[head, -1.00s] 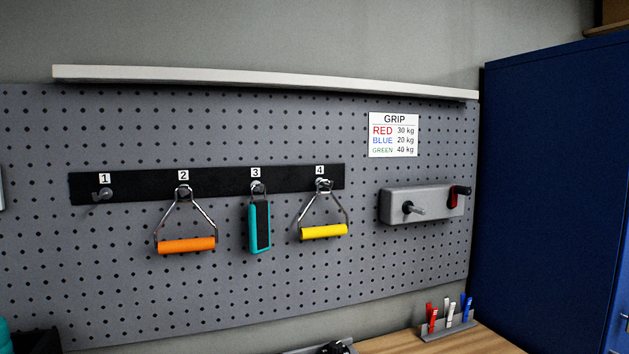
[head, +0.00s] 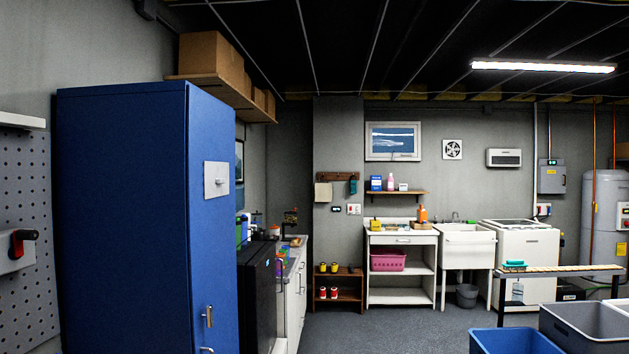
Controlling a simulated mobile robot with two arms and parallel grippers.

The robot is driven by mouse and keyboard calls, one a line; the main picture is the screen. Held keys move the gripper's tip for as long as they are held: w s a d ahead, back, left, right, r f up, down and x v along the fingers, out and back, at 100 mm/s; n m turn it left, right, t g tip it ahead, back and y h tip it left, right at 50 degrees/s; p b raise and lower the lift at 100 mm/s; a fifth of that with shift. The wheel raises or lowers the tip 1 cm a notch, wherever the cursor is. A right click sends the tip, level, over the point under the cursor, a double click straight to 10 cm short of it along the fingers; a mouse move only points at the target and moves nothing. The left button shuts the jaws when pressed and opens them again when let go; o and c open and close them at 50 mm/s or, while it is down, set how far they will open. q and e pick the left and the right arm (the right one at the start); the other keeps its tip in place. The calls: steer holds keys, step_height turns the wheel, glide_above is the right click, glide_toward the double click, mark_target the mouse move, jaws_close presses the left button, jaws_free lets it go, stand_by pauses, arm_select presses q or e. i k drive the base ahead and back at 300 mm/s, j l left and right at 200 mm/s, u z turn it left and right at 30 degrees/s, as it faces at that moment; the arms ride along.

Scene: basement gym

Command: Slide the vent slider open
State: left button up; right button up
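A light grey plate with a small knob (head: 216,179) is fixed high on the blue cabinet (head: 125,215), on the face turned toward the room. It may be the vent slider, but I cannot tell its position at this size. A square white vent with a round fan (head: 452,149) is on the far wall. A wide white unit with a dark slot (head: 503,158) hangs to its right. Neither of my grippers is in view.
The cabinet stands close at the left, beside the pegboard (head: 27,290). A black appliance (head: 258,297) and counter lie beyond it. Grey (head: 590,325) and blue (head: 515,341) bins stand at the front right. The middle floor (head: 390,331) is clear.

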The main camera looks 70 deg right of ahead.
mark_target(216, 174)
steer(key=z, duration=1.85)
steer(key=i+l, duration=0.15)
steer(key=i, duration=0.25)
steer(key=i+l, duration=0.1)
steer(key=i, duration=0.3)
steer(key=i+l, duration=0.15)
steer(key=i, duration=0.25)
